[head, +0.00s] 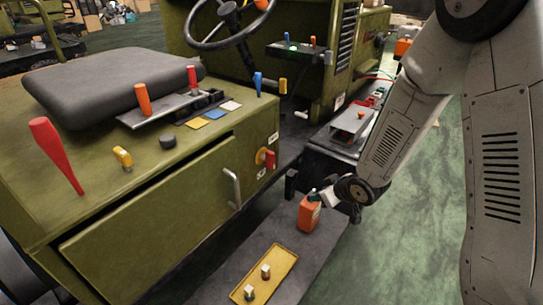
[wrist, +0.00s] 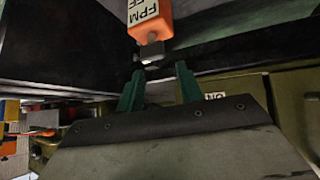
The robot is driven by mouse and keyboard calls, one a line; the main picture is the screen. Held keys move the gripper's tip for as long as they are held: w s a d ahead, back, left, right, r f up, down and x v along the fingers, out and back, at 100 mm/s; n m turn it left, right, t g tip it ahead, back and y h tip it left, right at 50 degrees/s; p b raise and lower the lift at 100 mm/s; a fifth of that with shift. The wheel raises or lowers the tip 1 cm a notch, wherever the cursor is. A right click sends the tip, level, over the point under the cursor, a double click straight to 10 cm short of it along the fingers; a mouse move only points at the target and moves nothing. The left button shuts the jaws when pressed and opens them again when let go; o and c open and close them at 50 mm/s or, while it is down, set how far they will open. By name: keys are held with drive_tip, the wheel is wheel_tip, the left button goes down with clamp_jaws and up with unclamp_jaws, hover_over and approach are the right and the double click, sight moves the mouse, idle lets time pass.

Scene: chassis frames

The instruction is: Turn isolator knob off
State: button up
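The isolator knob (head: 269,157) appears to be the red knob with a yellow part on the right end of the green chassis side, beside small white labels. I cannot read its position, and I cannot make it out in the wrist view. My gripper (head: 313,196) is low, in front of and to the right of the knob, apart from it, at the top of an orange bottle (head: 309,215). In the wrist view my gripper's green fingers (wrist: 160,85) stand apart, with the bottle's grey cap (wrist: 151,52) just past their tips.
The orange bottle stands on a dark step (head: 225,290) with a yellow tray (head: 274,267) holding small pieces. A metal handle (head: 233,188) sticks out left of the knob. A grey box (head: 351,121) lies behind my gripper. Green floor is clear at right.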

drive_tip(key=w+a+n+t+y, duration=0.1)
drive_tip(key=w+a+t+y, duration=0.1)
drive_tip(key=a+y, duration=0.3)
drive_tip(key=n+t+y, duration=0.1)
drive_tip(key=n+y, duration=0.1)
drive_tip(key=y, duration=0.3)
approach(274, 157)
drive_tip(key=x, duration=1.1)
drive_tip(key=shift+w, duration=0.1)
clamp_jaws()
